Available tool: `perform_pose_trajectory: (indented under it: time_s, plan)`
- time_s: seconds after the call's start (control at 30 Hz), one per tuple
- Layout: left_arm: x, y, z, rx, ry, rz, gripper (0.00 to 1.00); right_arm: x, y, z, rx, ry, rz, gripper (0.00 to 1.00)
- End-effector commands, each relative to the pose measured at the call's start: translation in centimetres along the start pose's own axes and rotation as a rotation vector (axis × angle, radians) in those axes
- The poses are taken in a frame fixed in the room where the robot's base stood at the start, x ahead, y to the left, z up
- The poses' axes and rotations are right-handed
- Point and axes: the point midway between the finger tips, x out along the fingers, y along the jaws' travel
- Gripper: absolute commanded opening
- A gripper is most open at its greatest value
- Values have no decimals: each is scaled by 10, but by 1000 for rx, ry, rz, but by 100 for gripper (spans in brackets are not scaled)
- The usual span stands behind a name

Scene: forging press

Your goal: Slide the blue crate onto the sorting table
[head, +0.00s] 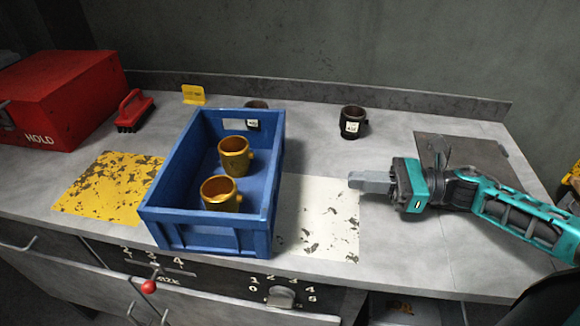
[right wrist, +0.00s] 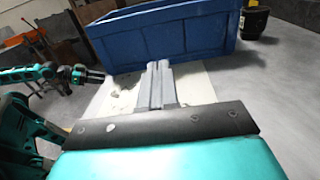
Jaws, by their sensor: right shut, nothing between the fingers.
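The blue crate (head: 215,235) stands upright on the grey worktop (head: 400,240), close to its front edge, between a worn yellow patch (head: 105,190) and a worn white patch (head: 325,215). Two brass cups (head: 221,194) stand inside it. My right gripper (head: 352,181) is shut and empty, to the right of the crate over the white patch, apart from the crate. In the right wrist view its fingers point at the crate's blue wall (right wrist: 165,40). My left gripper (right wrist: 95,76) shows small in the right wrist view, left of the crate; its jaws are unclear.
A red box (head: 60,95) marked HOLD and a red-handled brush (head: 133,110) stand at the left. A dark cup (head: 353,122) stands behind right, another partly hidden behind the crate. A dark plate (head: 470,160) lies at the right. Knobs (head: 282,297) line the front.

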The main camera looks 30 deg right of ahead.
Motion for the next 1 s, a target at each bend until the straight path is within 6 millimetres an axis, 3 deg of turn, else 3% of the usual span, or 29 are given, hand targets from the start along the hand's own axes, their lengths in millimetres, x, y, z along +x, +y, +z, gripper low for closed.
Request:
perform_pose_trajectory:
  time_s: [0.6,0.8,1.0]
  plan:
    - [-7,2,-2,-1,-12,4,43,107,0,3,-1,-3,1,0]
    - [-8,2,-5,-1,-11,4,43,123,0,1,1,-1,0,0]
    - [-6,1,-8,0,-4,3,43,127,0,0,2,1,0,0]
